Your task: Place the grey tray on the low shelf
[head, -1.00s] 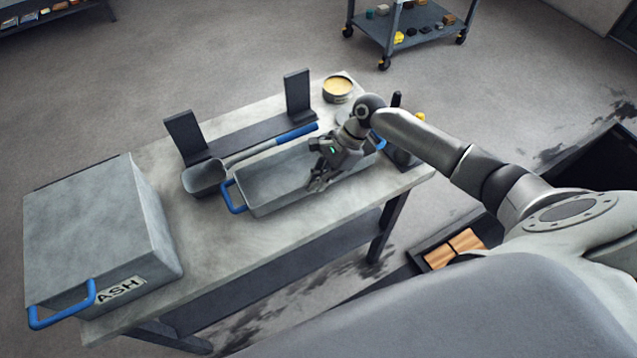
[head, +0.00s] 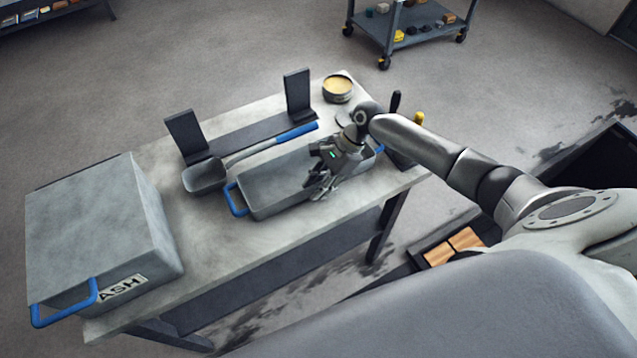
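The grey tray (head: 279,184) is a long shallow box with blue end handles, lying on the workbench. Its left handle shows whole; the right one is partly behind my arm. My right gripper (head: 319,191) is above the tray's near long side, pointing down and toward the front. Its fingers look spread with nothing between them; whether they touch the tray I cannot tell. My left gripper is out of view. The low shelf (head: 270,270) is probably the dark board under the bench top, partly hidden.
A large grey ASH box (head: 95,235) with a blue handle fills the bench's left end. A blue-handled shovel (head: 207,176) lies behind the tray by a dark bracket rack (head: 185,137). A round tin (head: 338,88) stands at the far corner. A wheeled cart (head: 425,22) is beyond.

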